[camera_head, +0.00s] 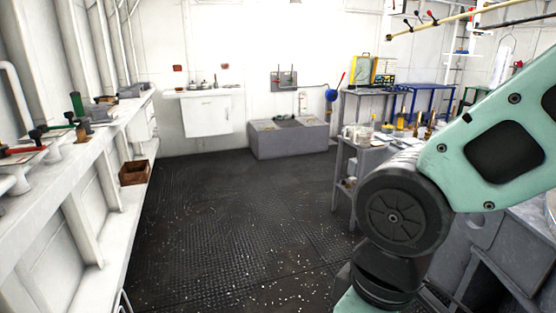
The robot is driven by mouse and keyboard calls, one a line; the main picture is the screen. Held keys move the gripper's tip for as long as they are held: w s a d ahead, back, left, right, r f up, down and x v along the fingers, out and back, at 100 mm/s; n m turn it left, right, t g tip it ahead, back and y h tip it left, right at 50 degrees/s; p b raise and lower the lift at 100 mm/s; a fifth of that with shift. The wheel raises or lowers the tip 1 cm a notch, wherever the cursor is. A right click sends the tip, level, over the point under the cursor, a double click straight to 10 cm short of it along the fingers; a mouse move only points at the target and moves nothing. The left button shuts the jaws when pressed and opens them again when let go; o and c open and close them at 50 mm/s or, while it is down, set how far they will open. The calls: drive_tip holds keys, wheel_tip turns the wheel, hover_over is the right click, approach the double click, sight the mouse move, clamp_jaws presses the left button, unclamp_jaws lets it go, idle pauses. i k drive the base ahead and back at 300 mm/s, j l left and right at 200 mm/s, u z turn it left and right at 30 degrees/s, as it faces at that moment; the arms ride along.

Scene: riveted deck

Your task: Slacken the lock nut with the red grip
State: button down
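A red grip (18,151) lies along the left white bench, near the picture's left edge, beside a black knob. A second red handle (341,78) tilts up from a blue round fitting (331,95) at the far wall. Both are small here, and I cannot tell which, if either, belongs to a lock nut. My gripper is outside the picture; only part of my green arm shows at right, hiding some of the right side.
The left bench (100,136) also carries green-handled items (77,103). A brown box (134,172) sits low beside it. A grey block (288,142) and white cabinet (207,116) line the back. Cluttered tables (366,158) stand right. The dark middle floor (230,220) is clear.

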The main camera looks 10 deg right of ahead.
sight(429, 13)
drive_tip(key=i+z, duration=0.1)
drive_tip(key=i, duration=0.5)
drive_tip(key=i+z, duration=0.15)
drive_tip(key=i, duration=0.5)
drive_tip(key=i+j+z, duration=0.1)
drive_tip(key=i, duration=0.5)
drive_tip(key=i+z, duration=1)
drive_tip(key=i+j+z, duration=0.3)
drive_tip(key=z, duration=0.2)
